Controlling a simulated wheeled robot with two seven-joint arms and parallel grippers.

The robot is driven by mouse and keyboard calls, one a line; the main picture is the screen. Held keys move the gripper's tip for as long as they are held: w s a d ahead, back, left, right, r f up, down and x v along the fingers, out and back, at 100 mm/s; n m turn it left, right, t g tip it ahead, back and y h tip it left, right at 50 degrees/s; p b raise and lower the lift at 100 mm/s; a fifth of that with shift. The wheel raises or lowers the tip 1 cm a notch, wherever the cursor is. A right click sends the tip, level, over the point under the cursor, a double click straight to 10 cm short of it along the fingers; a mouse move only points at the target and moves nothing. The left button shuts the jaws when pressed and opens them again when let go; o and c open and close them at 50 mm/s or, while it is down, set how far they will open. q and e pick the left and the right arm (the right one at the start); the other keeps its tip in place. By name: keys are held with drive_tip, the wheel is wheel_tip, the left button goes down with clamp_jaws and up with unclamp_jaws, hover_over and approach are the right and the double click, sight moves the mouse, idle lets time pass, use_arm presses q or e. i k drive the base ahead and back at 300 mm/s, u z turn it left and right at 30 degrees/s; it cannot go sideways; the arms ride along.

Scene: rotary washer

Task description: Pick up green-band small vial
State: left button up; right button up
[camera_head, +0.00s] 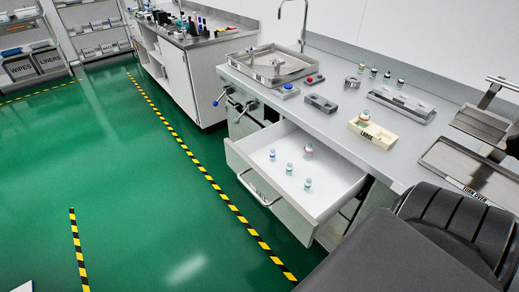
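Several small vials stand upright in the open white drawer (335,205) under the counter. One small vial (289,168) near the middle of the group looks greenish. Another small vial (308,184) to its lower right also has a green-teal tint, and one small vial (272,155) at the left looks bluish. A larger vial (308,150) with a reddish band stands behind them. The bands are too small to tell which vial is the green-band one for certain. Neither of my grippers shows in the head view.
The counter (340,88) above the drawer holds a metal tray (272,65), a beige holder (374,133) marked LARGE with a vial, and several dark-topped vials at the back. The drawer handle (258,190) faces the open green floor (150,190).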

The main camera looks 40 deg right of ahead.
sight(307, 189)
drive_tip(key=u, duration=0.25)
drive_tip(key=i, duration=1.6)
drive_tip(key=z, duration=3.75)
